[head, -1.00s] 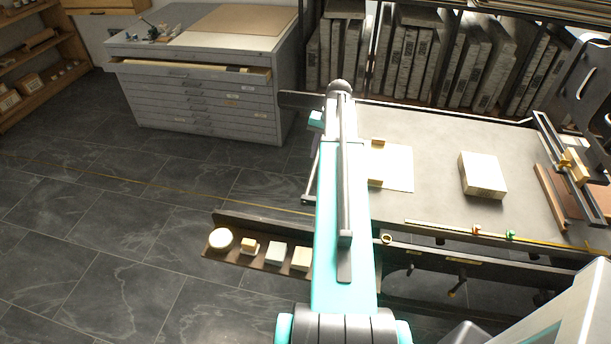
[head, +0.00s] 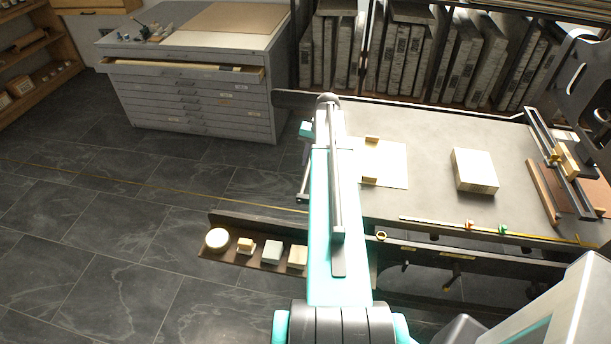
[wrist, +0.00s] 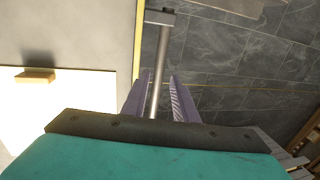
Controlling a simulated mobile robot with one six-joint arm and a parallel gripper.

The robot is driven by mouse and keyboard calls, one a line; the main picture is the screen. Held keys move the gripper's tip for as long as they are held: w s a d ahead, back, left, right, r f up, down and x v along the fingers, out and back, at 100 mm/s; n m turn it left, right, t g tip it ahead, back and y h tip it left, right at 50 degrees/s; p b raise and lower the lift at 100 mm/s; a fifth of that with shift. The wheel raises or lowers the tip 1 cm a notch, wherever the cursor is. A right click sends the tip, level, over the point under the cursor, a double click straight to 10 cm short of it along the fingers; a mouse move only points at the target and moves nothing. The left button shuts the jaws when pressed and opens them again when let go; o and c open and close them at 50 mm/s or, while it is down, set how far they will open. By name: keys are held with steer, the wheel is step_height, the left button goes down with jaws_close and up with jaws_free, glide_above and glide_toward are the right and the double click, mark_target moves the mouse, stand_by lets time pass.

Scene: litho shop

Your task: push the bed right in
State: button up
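The press bed (head: 430,135) is a flat grey plate at the right in the head view, carrying a white sheet and a pale block. A grey bar handle (head: 303,180) stands at its left end; in the wrist view the rod (wrist: 160,70) has a square block at its tip. My gripper (wrist: 160,80) shows two purple fingers, one on each side of this rod, with narrow gaps. Contact with the rod cannot be told. In the head view my arm hides the fingers and part of the bed's left end.
A pale block (head: 474,171) and a white sheet (head: 395,165) with small tabs lie on the bed. A scraper frame (head: 565,160) stands at its right. A ledge (head: 222,253) with small items sticks out at the front left. A drawer cabinet (head: 205,100) stands behind; the left floor is clear.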

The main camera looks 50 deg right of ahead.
mark_target(306, 178)
steer(key=shift+w+a+f+p, duration=0.2)
steer(key=shift+f+p, duration=0.25)
steer(key=shift+f, duration=1.05)
steer(key=shift+w+a+f+p, duration=0.15)
steer(key=shift+w+f+p, duration=0.25)
steer(key=shift+f, duration=1.05)
steer(key=shift+w+a+f+p, duration=0.15)
steer(key=shift+f+p, duration=0.35)
steer(key=shift+f, duration=1)
jaws_close()
